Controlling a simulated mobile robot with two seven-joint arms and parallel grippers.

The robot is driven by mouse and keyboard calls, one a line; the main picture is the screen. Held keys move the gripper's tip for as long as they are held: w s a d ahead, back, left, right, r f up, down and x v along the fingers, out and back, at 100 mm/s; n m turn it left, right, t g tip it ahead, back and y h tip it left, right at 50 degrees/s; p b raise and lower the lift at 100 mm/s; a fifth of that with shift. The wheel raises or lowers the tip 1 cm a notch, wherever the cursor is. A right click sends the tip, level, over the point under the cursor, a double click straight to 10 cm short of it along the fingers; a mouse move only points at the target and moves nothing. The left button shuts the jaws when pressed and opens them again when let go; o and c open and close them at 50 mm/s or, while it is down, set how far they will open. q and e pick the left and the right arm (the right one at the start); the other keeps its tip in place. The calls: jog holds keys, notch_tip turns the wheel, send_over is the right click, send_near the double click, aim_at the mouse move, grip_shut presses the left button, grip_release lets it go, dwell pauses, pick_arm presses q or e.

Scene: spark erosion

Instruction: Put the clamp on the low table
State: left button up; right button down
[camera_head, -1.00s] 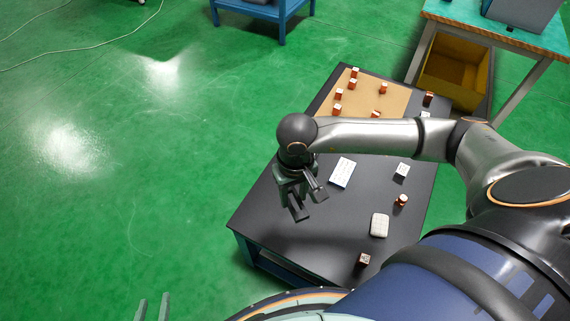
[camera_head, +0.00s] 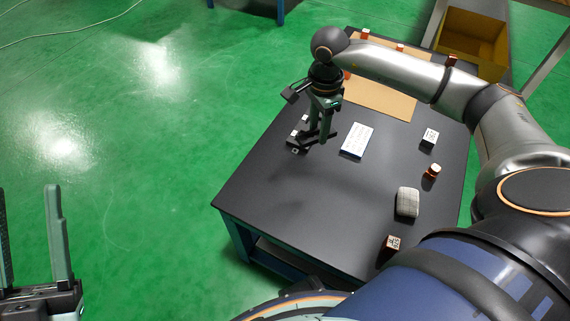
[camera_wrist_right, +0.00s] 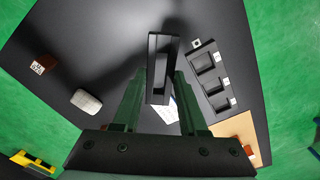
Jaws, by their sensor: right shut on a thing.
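The low table (camera_head: 290,205) is black-topped with blue legs and fills the middle of the head view. It also shows in the right wrist view (camera_wrist_right: 110,45). My right gripper (camera_head: 321,132) is over its left part, pointing down. It is shut on a dark, bar-like thing that I take for the clamp (camera_wrist_right: 159,68), between the fingers in the wrist view. The clamp seems held above the tabletop; the exact gap is unclear. My left gripper (camera_head: 28,195) is open and empty over the green floor at lower left.
A black holder with square pockets (camera_wrist_right: 208,72) lies beside the clamp. A white card (camera_head: 357,141), a grey rounded block (camera_head: 407,202) and several small blocks, one at the front (camera_head: 391,243), are on the table. A brown board (camera_head: 385,100) lies behind. The front left tabletop is clear.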

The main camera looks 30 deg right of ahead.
jog(key=f+m+b, duration=0.1)
jog(key=b, duration=0.3)
send_over(276, 196)
jog(key=d, duration=0.1)
notch_tip(276, 196, down, 8)
jog(key=shift+w+d+f, duration=0.15)
jog(key=shift+f, duration=0.1)
jog(key=shift+a+f+b, duration=0.3)
jog(key=shift+a+f, duration=0.25)
jog(key=shift+f, duration=0.15)
notch_tip(276, 196, down, 3)
jog(key=shift+a+r+m+b, duration=0.1)
jog(key=shift+m+b, duration=0.2)
jog(key=shift+b, duration=0.4)
pick_arm(q)
jog(key=f, duration=0.1)
jog(key=s+f+h, duration=0.1)
jog(key=f, duration=0.1)
jog(key=f+m+h, duration=0.1)
jog(key=shift+s+d+f+g, duration=0.15)
jog(key=shift+s+d+g, duration=0.15)
jog(key=shift+s+d, duration=0.1)
